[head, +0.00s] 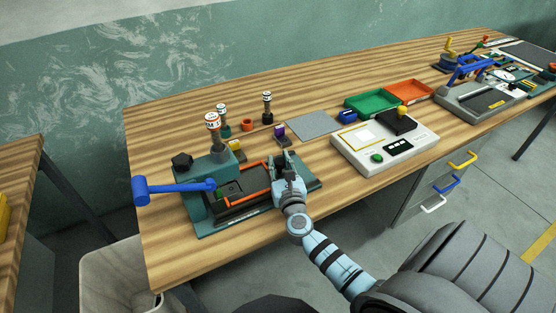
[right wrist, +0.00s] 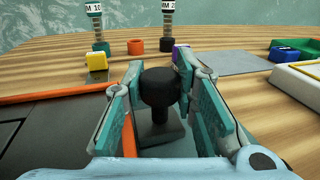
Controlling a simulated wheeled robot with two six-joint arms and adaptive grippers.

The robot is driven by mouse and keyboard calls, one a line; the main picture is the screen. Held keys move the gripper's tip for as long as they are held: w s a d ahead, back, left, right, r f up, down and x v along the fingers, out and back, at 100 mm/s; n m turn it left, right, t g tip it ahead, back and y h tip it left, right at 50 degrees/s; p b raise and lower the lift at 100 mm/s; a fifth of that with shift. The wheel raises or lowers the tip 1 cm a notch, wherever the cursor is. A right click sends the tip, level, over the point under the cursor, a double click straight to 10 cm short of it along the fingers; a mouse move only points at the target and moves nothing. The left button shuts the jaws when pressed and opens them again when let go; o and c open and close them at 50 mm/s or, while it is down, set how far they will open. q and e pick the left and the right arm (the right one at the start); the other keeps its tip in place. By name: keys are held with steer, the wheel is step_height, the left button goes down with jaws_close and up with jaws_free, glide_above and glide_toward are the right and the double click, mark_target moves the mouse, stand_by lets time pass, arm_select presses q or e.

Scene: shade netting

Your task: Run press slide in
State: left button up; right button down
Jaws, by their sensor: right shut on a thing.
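The teal press (head: 207,178) stands at the left end of the wooden bench, with a blue lever (head: 170,187) reaching out to its left. Its dark slide (head: 248,181), edged by orange rails (head: 240,200), lies to the right of the press body; its orange edge also shows in the right wrist view (right wrist: 60,97). My right gripper (head: 284,163) is at the right end of the slide. In the right wrist view its teal fingers are shut on the slide's black knob (right wrist: 158,88), which stands upright between them. The knob is hidden in the head view. My left gripper is out of view.
Behind the press stand several labelled hand stamps (head: 267,105), an orange ring (head: 247,125), and yellow (head: 236,146) and purple (head: 279,132) blocks. To the right are a grey mat (head: 314,124), a white device (head: 412,155) and green (head: 372,102) and orange (head: 408,92) trays.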

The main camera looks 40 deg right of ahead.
steer(key=c, duration=1.7)
jaws_free()
steer(key=shift+a, duration=0.1)
steer(key=o, duration=0.4)
steer(key=shift+a, duration=0.2)
steer(key=shift+s+a, duration=0.1)
steer(key=shift+s, duration=0.25)
steer(key=v, duration=1.1)
steer(key=shift+s+a+r, duration=0.1)
steer(key=shift+s, duration=0.1)
steer(key=shift+w, duration=0.1)
